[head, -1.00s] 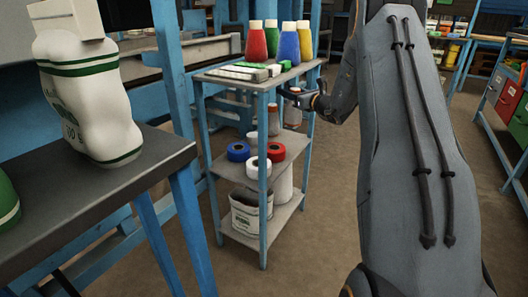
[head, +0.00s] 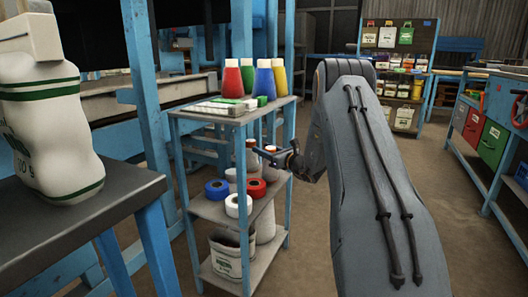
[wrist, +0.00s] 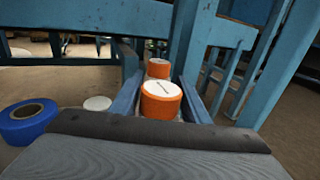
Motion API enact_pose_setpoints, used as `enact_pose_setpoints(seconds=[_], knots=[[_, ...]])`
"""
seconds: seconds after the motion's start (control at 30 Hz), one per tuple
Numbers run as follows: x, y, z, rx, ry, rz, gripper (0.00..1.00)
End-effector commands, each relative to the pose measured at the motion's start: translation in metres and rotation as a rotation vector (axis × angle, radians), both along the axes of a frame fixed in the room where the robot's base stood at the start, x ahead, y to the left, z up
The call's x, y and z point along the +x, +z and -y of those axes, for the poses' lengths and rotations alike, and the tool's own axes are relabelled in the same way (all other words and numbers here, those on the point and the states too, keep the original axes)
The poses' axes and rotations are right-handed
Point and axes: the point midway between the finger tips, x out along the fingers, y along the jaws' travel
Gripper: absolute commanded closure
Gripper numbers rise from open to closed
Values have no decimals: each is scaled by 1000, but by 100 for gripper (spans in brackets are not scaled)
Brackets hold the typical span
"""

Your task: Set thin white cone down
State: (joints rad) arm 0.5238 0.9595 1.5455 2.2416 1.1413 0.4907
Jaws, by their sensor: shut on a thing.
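My gripper (head: 276,157) is between the top and middle boards of the blue-framed shelf rack, near its right side. It is shut on a thin white cone (head: 270,167) with an orange-brown top. In the wrist view, the orange and white top of the cone (wrist: 161,100) shows between the fingers (wrist: 160,104). The cone looks upright. Whether its base touches the middle board (head: 210,211) cannot be told. A second, similar cone (head: 252,160) stands just beyond it, and its orange top also shows in the wrist view (wrist: 159,68).
A rack post and the top board (head: 200,113) are close by. A sack (head: 50,140) stands on the left table.

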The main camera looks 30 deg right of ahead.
Motion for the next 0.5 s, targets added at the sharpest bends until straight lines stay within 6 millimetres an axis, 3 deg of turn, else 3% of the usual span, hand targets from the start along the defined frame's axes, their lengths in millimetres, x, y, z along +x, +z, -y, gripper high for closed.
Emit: enact_pose_setpoints(seconds=[0.17,0.2,0.27,0.5], knots=[[0,-3,0,0,0,0,95],[0,-3,0,1,0,-1,51],[0,-3,0,1,0,-1,41],[0,-2,0,1,0,-1,39]])
